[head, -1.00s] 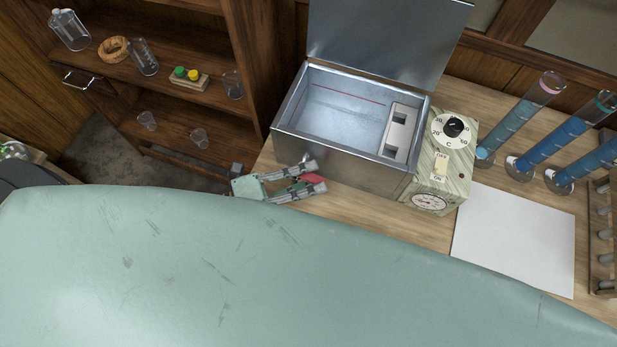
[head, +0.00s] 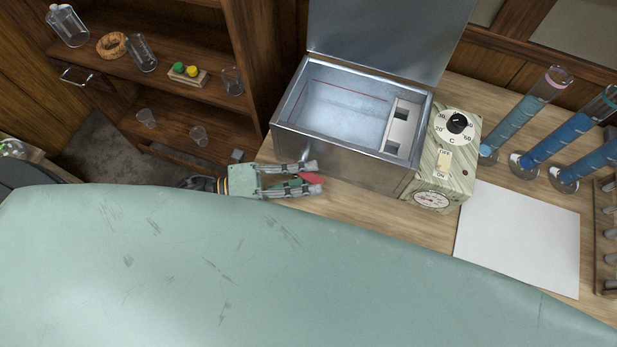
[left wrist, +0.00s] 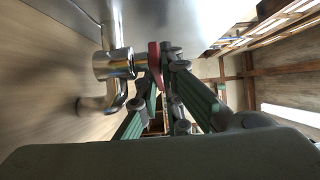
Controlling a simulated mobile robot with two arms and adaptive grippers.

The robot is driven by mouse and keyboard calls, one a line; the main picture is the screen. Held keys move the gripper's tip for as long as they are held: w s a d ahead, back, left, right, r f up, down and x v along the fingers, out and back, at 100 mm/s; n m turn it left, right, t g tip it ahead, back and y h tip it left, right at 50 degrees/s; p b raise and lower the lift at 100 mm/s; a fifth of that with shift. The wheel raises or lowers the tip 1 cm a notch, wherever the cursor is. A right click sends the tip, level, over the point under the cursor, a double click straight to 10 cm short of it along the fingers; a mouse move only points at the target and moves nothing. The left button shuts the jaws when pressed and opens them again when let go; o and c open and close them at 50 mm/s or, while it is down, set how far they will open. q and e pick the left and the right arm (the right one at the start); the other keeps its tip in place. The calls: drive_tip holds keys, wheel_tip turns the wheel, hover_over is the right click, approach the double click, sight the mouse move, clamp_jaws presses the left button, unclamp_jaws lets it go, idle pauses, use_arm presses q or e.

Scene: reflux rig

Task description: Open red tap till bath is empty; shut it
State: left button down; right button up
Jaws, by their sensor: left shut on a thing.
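The metal water bath (head: 330,160) stands on the bench with its lid (head: 390,40) raised. Its inside looks bare and grey, with a red line along the walls; I cannot tell whether water is left. The red tap handle (head: 311,178) is at the bath's lower left front. In the left wrist view the metal tap body (left wrist: 114,64) shows, with the red handle (left wrist: 154,64) between my fingers. My left gripper (head: 314,177) is shut on the red handle. The tap's spout (left wrist: 100,104) shows in the left wrist view. My right gripper is not in view.
A control box with a dial (head: 456,124) adjoins the bath on the right. A white sheet (head: 520,238) and tall cylinders of blue liquid (head: 550,143) stand further right. A shelf with glassware (head: 142,54) is at the left.

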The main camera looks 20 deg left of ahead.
use_arm(q)
drive_tip(key=a+m+g+b, duration=0.1)
drive_tip(key=m+g+b, duration=0.2)
drive_tip(key=g+b, duration=0.1)
drive_tip(key=s+m+g+b, duration=0.1)
drive_tip(key=m+g+b, duration=0.2)
drive_tip(key=g+b, duration=0.2)
drive_tip(key=a+m+g+h+b, duration=0.1)
drive_tip(key=m+g+b, duration=0.2)
drive_tip(key=g+b, duration=0.2)
drive_tip(key=shift+s+a+f+b, duration=0.2)
drive_tip(key=shift+a+f+b, duration=0.1)
drive_tip(key=shift+s+a+r+m+g+y+b, duration=0.1)
drive_tip(key=shift+m+g+y+b, duration=0.05)
drive_tip(key=shift+m+g+b, duration=0.25)
drive_tip(key=shift+a+r+m+g+y+b, duration=0.15)
drive_tip(key=shift+m+g+b, duration=0.15)
drive_tip(key=shift+g, duration=0.2)
drive_tip(key=shift+d, duration=0.1)
drive_tip(key=c, duration=2.2)
unclamp_jaws()
drive_tip(key=v, duration=1.2)
